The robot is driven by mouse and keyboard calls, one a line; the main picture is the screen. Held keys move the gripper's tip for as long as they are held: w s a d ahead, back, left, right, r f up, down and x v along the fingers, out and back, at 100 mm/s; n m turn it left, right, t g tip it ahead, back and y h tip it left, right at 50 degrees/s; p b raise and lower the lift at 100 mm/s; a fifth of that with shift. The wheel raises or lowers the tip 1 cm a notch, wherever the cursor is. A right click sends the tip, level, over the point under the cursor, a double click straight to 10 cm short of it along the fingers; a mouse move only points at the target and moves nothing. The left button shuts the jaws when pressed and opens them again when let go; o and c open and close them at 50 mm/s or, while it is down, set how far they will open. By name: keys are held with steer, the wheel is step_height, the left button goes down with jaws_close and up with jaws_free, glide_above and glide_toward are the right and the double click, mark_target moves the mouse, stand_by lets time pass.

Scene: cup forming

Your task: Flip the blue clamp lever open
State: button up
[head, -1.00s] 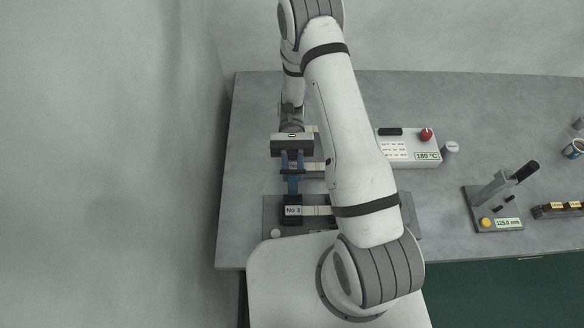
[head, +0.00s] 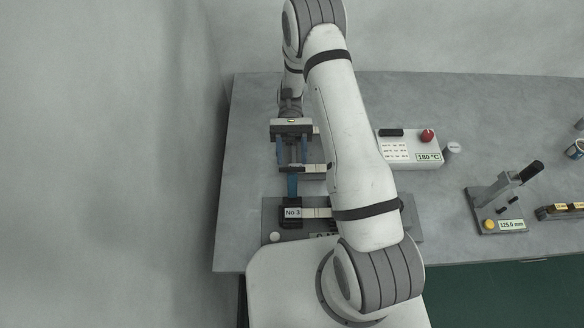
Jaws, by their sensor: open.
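The blue clamp lever (head: 292,186) shows in the head view as a narrow blue bar just behind the black block marked No 3 (head: 292,213). From this high view I cannot tell its exact tilt. My gripper (head: 292,164) points down just beyond the lever's far end, with its two blue-sided fingers spread apart. The fingers look empty, one to each side of the lever's line. Whether they touch anything is too small to tell.
A white control box (head: 428,150) with a red knob and a 180 °C display stands right of my arm. A lever press (head: 492,200) marked 125.0 mm stands farther right, near a cup (head: 575,149). The left strip of the grey table (head: 245,150) is clear.

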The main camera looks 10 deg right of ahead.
steer(key=shift+w+r+p, duration=0.15)
steer(key=shift+w+p, duration=0.4)
steer(key=shift+w+d, duration=0.15)
steer(key=shift+w, duration=0.45)
steer(key=shift+f, duration=0.2)
steer(key=shift+r, duration=0.2)
steer(key=s+d+r+t, duration=0.2)
steer(key=s+r+t, duration=0.1)
steer(key=r+t, duration=0.4)
steer(key=s+d+r+n+t+h, duration=0.1)
steer(key=s+d+r+t, duration=0.2)
steer(key=r+t, duration=0.4)
steer(key=s+d+r+t+h, duration=0.1)
steer(key=s+d+r+t, duration=0.2)
steer(key=s+r+t, duration=0.2)
steer(key=shift+r+t, duration=1.4)
steer(key=shift+r, duration=0.75)
steer(key=shift+d, duration=0.1)
